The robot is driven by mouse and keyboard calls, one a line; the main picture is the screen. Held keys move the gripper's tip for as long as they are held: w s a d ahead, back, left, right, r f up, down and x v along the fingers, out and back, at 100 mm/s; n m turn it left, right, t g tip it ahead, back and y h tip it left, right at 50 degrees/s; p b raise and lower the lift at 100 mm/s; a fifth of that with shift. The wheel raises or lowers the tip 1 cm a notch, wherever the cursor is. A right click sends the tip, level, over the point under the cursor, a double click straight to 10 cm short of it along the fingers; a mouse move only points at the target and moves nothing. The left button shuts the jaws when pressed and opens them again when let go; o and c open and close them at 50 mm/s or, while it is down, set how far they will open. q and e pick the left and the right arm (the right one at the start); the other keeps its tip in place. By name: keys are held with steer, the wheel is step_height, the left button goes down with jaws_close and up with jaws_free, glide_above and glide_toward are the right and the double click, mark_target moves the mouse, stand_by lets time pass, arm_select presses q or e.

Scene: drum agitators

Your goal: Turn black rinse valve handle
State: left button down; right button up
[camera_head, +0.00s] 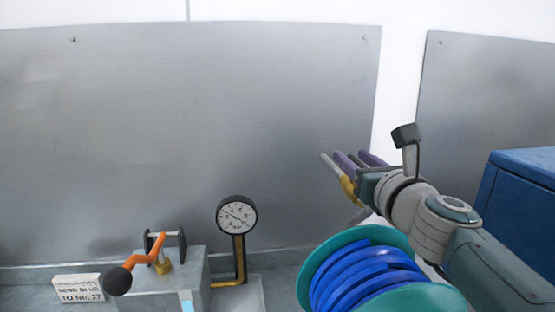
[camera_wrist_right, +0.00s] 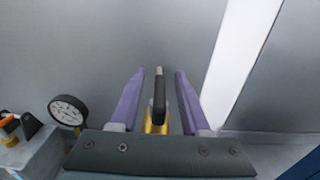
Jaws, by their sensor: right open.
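The black valve handle (camera_wrist_right: 159,103) shows in the right wrist view as a dark lever with a pale tip, rising from a gold valve body (camera_wrist_right: 154,127). It stands between the two purple fingers of my right gripper (camera_wrist_right: 160,72), with a gap visible on each side. The gripper is open. In the head view my right gripper (camera_head: 357,160) reaches in from the right, and the gold valve body (camera_head: 348,188) shows beside its fingers. The valve's lower part is largely hidden behind the green-rimmed reel. My left gripper is not in view.
A green-rimmed reel of blue hose (camera_head: 368,280) stands below my right arm. At left are a pressure gauge (camera_head: 237,215), an orange lever with a black ball (camera_head: 140,263) and a lettered sign (camera_head: 79,288). A blue box (camera_head: 520,195) stands at right. Metal panels back the area.

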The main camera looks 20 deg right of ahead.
steer(key=p+v, duration=0.1)
steer(key=v, duration=0.6)
steer(key=shift+s, duration=0.3)
stand_by(0.6)
